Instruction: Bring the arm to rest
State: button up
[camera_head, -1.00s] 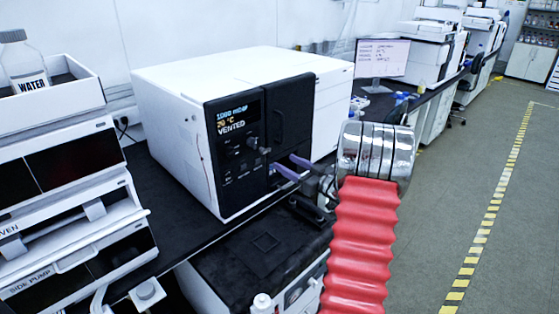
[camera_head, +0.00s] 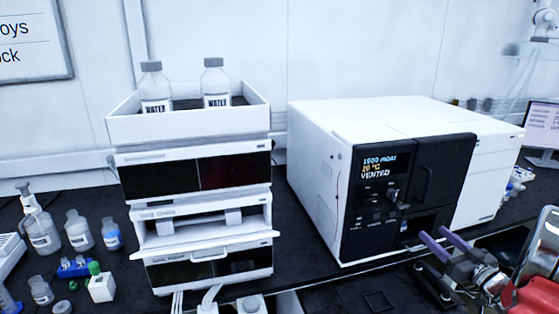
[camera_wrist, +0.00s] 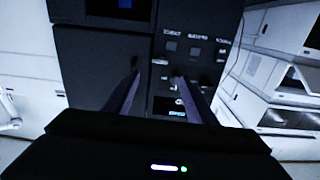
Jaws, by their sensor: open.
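My gripper (camera_head: 434,242) shows at the lower right of the head view, with two purple fingers apart and nothing between them. The fingers point at the lower front of the black-fronted instrument (camera_head: 385,190), whose display reads VENTED. In the wrist view my gripper (camera_wrist: 157,95) is open too, its fingers on either side of the instrument's dark front panel (camera_wrist: 180,60). Whether the fingertips touch the panel I cannot tell. My red-sleeved arm is cut off at the right edge of the head view.
A stack of white modules (camera_head: 205,180) stands left of the instrument, with a tray (camera_head: 190,124) of two water bottles on top. Several small bottles (camera_head: 78,230) stand on the black bench at left. A monitor (camera_head: 541,127) is at the far right.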

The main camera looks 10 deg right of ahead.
jog(key=s+d+f+m+g+h, duration=0.4)
jog(key=s+d+f+g+h, duration=0.4)
jog(key=f, duration=0.3)
jog(key=s+a+r+n+g+y, duration=0.1)
jog(key=s+a+r, duration=0.3)
jog(key=a, duration=1.4)
jog(key=s+a+r+n+g+y, duration=0.1)
jog(key=s+a+r+y, duration=0.3)
jog(key=a, duration=1.4)
jog(key=s+a+r+n+g+y, duration=0.1)
jog(key=s+a+r, duration=0.3)
jog(key=a+r, duration=0.6)
jog(key=a+g+y, duration=0.1)
jog(key=a, duration=0.6)
jog(key=shift+s+a+n, duration=0.3)
jog(key=shift+a+n, duration=0.1)
jog(key=shift+c, duration=0.7)
